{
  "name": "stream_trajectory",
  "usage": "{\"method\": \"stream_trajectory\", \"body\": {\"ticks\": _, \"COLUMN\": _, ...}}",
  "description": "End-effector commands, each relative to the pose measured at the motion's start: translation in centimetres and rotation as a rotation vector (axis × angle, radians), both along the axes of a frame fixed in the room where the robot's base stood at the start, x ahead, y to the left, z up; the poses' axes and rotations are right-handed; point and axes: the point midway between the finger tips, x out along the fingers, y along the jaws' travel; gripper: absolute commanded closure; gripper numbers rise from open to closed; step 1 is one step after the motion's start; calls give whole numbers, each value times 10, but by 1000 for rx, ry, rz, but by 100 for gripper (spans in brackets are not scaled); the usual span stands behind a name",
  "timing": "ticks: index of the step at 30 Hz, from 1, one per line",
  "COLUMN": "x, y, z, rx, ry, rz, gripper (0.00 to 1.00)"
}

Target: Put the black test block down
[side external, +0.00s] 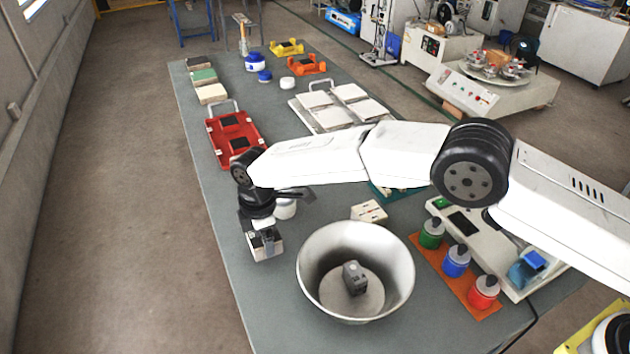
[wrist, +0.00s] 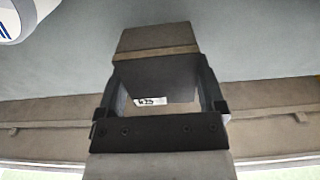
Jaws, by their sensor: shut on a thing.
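My gripper (side external: 264,241) points down near the left edge of the grey table (side external: 290,335), left of the metal bowl. In the wrist view, my gripper (wrist: 158,75) is shut on the black test block (wrist: 155,80), a dark block with a small white label, between the two fingers. The black block is mostly hidden in the side view.
The bowl (side external: 310,262) holds a dark grey object (side external: 354,278). A white jar (side external: 285,208) stands close behind my gripper. A red tray (side external: 214,130) lies farther back. Green, blue and red bottles stand on an orange mat (side external: 428,262) at right. The floor drops away at left.

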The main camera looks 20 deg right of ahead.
Motion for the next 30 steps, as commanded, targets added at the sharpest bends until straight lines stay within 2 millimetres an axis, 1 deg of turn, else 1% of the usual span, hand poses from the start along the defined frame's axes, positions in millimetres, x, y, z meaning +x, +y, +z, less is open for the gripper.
{"method": "stream_trajectory", "body": {"ticks": 3, "x": 1, "y": 0, "z": -13, "rx": 1, "ry": -3, "rz": 0, "gripper": 100}}
{"method": "stream_trajectory", "body": {"ticks": 6, "x": 1, "y": 0, "z": -19, "rx": 2, "ry": -4, "rz": 0, "gripper": 100}}
{"method": "stream_trajectory", "body": {"ticks": 20, "x": 1, "y": 0, "z": -24, "rx": 2, "ry": -3, "rz": 0, "gripper": 100}}
{"method": "stream_trajectory", "body": {"ticks": 21, "x": 0, "y": 0, "z": -25, "rx": 0, "ry": -1, "rz": 0, "gripper": 3}}
{"method": "stream_trajectory", "body": {"ticks": 22, "x": 0, "y": 0, "z": -24, "rx": 0, "ry": -1, "rz": 0, "gripper": 0}}
{"method": "stream_trajectory", "body": {"ticks": 30, "x": 0, "y": 0, "z": -24, "rx": 1, "ry": -2, "rz": 0, "gripper": 0}}
